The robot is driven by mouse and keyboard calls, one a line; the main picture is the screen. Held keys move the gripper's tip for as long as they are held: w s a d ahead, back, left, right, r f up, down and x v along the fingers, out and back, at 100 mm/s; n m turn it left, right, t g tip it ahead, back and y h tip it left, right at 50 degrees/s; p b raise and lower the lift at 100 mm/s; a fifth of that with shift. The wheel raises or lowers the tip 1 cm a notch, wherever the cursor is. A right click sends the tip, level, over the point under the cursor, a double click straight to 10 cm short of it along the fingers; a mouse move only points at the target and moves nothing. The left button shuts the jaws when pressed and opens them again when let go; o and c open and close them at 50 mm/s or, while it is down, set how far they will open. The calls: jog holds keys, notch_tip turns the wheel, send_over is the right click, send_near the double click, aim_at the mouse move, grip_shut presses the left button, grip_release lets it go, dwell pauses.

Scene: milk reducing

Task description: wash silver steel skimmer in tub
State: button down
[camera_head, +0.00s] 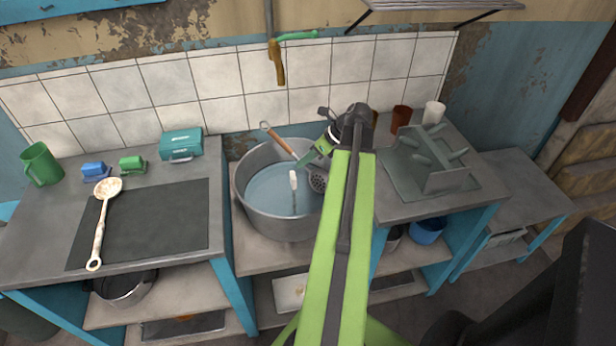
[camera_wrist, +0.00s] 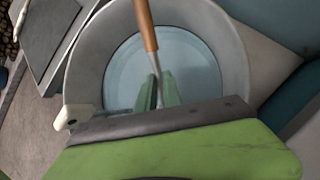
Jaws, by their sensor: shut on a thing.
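The silver steel skimmer has a wooden handle (camera_head: 277,138) and a perforated round head (camera_head: 318,181). My gripper (camera_head: 309,158) is shut on its metal shaft, below the wood, over the right part of the tub. In the wrist view the shaft runs between my green fingertips (camera_wrist: 158,92), with the wooden handle (camera_wrist: 147,25) pointing up the picture. The large grey metal tub (camera_head: 246,205) holds pale blue water (camera_head: 270,190). The skimmer head is inside the tub's outline by the right wall; whether it touches the water I cannot tell. My arm hides the tub's right side.
A rusty cream skimmer (camera_head: 101,215) lies on the left counter near a green mug (camera_head: 41,165), sponges and a teal box (camera_head: 181,145). A dish rack (camera_head: 432,165) and cups stand on the right. A faucet (camera_head: 277,62) hangs above.

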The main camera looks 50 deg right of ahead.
jog(key=shift+r+p, duration=3.55)
jog(key=shift+r, duration=0.35)
jog(key=shift+f, duration=0.1)
jog(key=s+a+r+p, duration=0.3)
jog(key=s+a+r, duration=0.1)
jog(key=shift+s+p, duration=0.3)
jog(key=shift+p, duration=0.1)
